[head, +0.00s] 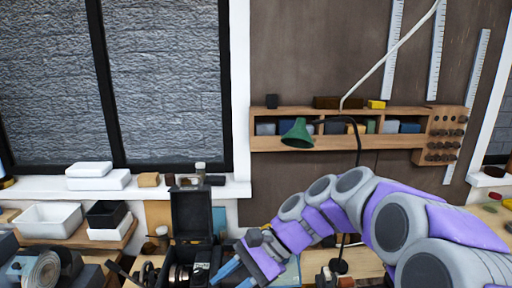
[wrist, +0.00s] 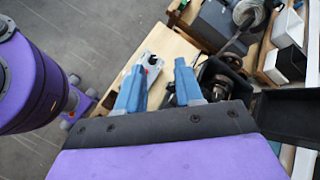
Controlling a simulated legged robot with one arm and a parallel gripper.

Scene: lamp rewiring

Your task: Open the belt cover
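A black hinged cover (head: 193,213), which I take to be the belt cover, stands upright and open at the back of a dark machine on the bench. Below it are metal pulley-like parts (head: 179,275). In the wrist view the cover (wrist: 288,118) is a dark panel at the right, and the round metal parts (wrist: 222,86) lie right of my fingers. My gripper (head: 226,273) is just right of the machine in the head view. In the wrist view its blue fingers (wrist: 159,68) are spread apart with nothing held between them. Contact with the machine is not visible.
A green desk lamp (head: 298,134) stands behind my arm. White bins (head: 50,219) and a cable reel (head: 42,270) are to the left. A small grey and red part (wrist: 150,61) lies on the wooden bench (wrist: 170,43) beyond my fingers. Open floor lies left.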

